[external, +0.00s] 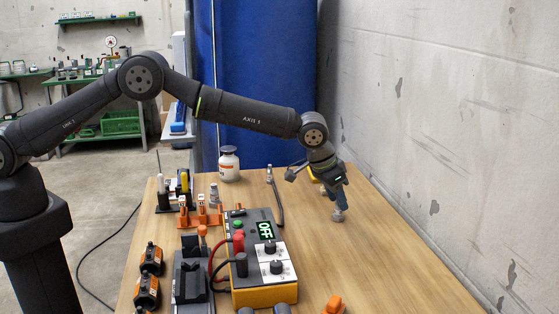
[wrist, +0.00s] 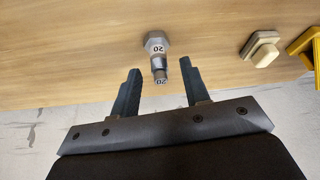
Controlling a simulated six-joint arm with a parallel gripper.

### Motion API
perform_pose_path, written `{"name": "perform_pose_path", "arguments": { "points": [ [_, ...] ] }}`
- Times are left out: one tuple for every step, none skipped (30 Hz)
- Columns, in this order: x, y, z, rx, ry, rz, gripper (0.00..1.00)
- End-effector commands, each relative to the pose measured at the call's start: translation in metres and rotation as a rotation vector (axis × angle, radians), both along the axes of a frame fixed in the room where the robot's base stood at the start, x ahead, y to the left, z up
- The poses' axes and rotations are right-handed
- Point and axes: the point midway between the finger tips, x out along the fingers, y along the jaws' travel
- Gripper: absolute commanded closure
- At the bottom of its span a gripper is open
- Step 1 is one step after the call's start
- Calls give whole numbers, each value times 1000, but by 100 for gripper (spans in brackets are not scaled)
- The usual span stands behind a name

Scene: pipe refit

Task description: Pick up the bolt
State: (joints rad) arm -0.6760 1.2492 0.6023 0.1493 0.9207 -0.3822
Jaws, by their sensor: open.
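A grey metal bolt with a hex head marked "20" (wrist: 156,42) is on the wooden table in the wrist view. Its narrower end, also marked "20", points toward my gripper. My gripper (wrist: 159,67) has its two dark fingers apart, with the bolt's narrow end between the fingertips and a gap visible on each side. In the external view, my gripper (external: 337,197) points down at the table's right side, close to the wall. A small grey piece just below it, which looks like the bolt (external: 338,215), is partly hidden by the fingers.
A beige stepped block (wrist: 262,49) and a yellow part (wrist: 304,42) lie right of the bolt in the wrist view. The concrete wall (external: 430,130) borders the table's right edge. A control box reading "OFF" (external: 263,285) and an orange rack (external: 203,217) stand to the left.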

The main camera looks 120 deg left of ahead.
Motion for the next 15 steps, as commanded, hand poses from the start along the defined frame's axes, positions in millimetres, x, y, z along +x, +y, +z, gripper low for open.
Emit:
{"name": "perform_pose_path", "arguments": {
  "points": [
    [1,3,-7,-1,1,0,58],
    [2,3,-10,-1,1,0,58],
    [3,5,-14,0,0,-1,58],
    [4,6,-16,0,0,-1,58],
    [4,6,-18,0,0,-1,58],
    [4,7,-20,0,0,-1,58],
    [5,7,-20,1,-1,-1,58],
    [5,8,-21,1,-1,-1,58],
    [5,8,-21,1,-1,-1,58],
    [5,8,-21,1,-1,-1,58],
    [5,8,-21,1,-1,-1,58],
    [5,8,-21,1,-1,-1,58],
    [5,8,-21,1,-1,-1,58],
    [5,8,-21,1,-1,-1,58],
    [5,8,-21,0,-1,0,62]
  ]
}}
